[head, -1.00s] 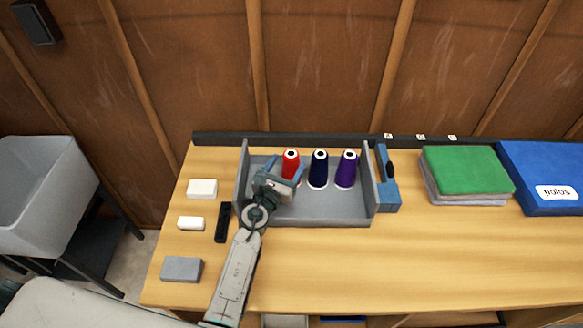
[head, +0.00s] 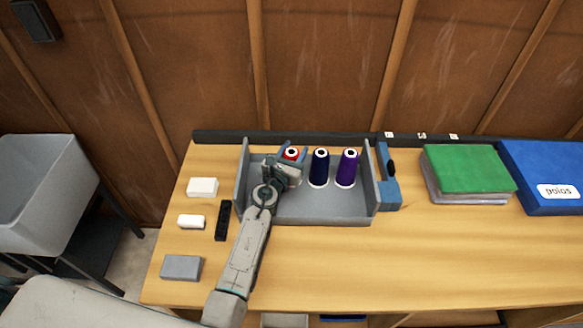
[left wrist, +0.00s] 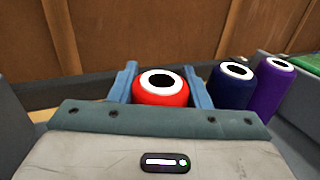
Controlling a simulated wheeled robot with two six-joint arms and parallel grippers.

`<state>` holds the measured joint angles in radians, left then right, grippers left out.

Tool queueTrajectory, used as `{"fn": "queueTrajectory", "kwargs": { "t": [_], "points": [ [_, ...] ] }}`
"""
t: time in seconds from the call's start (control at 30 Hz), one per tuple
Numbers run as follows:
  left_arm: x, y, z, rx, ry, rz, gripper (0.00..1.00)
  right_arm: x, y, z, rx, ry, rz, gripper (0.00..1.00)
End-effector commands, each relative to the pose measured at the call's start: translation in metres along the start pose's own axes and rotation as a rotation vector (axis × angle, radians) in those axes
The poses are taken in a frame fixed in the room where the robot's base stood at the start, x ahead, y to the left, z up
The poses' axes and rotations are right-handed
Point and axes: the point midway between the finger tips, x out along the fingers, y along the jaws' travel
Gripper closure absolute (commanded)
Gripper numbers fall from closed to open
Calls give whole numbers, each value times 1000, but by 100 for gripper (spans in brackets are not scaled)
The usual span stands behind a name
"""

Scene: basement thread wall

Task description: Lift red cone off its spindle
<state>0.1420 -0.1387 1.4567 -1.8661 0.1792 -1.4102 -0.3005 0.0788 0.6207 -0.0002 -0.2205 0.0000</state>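The red cone (head: 291,153) stands at the left of a row of thread cones in the grey open tray (head: 325,207). My left gripper (head: 293,153) is at the red cone, with one blue finger on each side of it. In the left wrist view the red cone (left wrist: 160,93) sits between the two fingers, with its white ring and dark centre facing up. The fingers are very close to its sides; I cannot tell whether they press on it. The cone's lower part and its spindle are hidden behind the gripper. My right gripper is not in view.
A dark blue cone (head: 319,168) and a purple cone (head: 347,168) stand just right of the red one. The tray's side walls flank the row. White and grey blocks lie left of the tray, green and blue stacks at the right. The bench front is clear.

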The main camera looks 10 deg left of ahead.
Motion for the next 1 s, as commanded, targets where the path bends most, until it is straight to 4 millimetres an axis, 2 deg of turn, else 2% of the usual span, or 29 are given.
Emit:
{"fn": "queueTrajectory", "kwargs": {
  "t": [0.03, 0.1, 0.33, 0.43, 0.8, 1.0],
  "points": [
    [0, 0, 0, 0, 1, 0, 82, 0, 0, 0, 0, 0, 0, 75],
    [0, 0, 0, 0, 1, 0, 96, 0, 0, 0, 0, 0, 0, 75],
    [0, 0, 1, 0, 0, 0, 96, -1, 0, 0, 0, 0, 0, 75],
    [0, 0, 7, 1, 0, 0, 97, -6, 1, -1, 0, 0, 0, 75],
    [0, 0, 68, 1, -1, 0, 97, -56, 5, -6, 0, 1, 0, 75],
    [0, 0, 92, 1, -1, 0, 97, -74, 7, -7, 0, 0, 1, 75]
  ]
}}
